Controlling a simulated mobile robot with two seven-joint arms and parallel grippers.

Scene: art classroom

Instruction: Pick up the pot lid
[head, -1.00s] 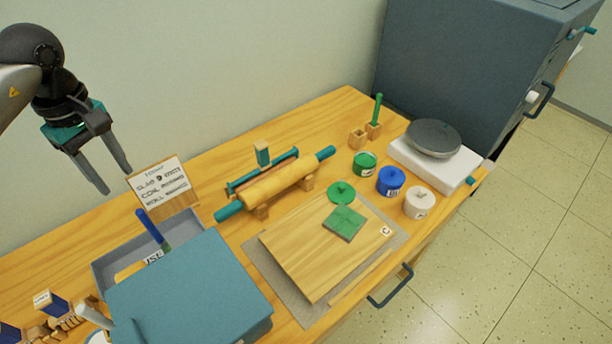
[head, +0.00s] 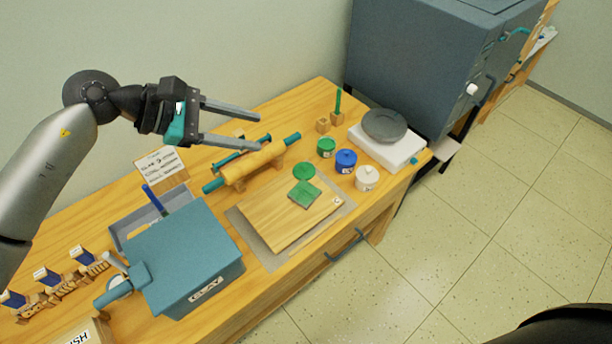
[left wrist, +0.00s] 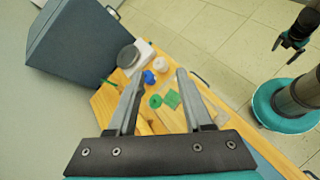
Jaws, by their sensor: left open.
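The pot lid, a round green disc with a small knob (head: 304,171), lies at the far edge of the wooden board, touching or nearly touching a green square tile (head: 304,194). The lid also shows in the left wrist view (left wrist: 155,101), between my fingers. A green pot (head: 326,148) without a lid stands just behind it. My left gripper (head: 258,131) is open and empty, high above the table, up and to the left of the lid. My right gripper (left wrist: 290,49) shows only in the left wrist view, off to the side over the floor, its fingers apart.
A blue pot (head: 346,161) and a white pot (head: 366,178), both lidded, stand right of the lid. A rolling pin (head: 253,165) rests on supports to the left. A white scale (head: 401,152) with a grey disc stands behind. A blue clay box (head: 187,255) fills the front left.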

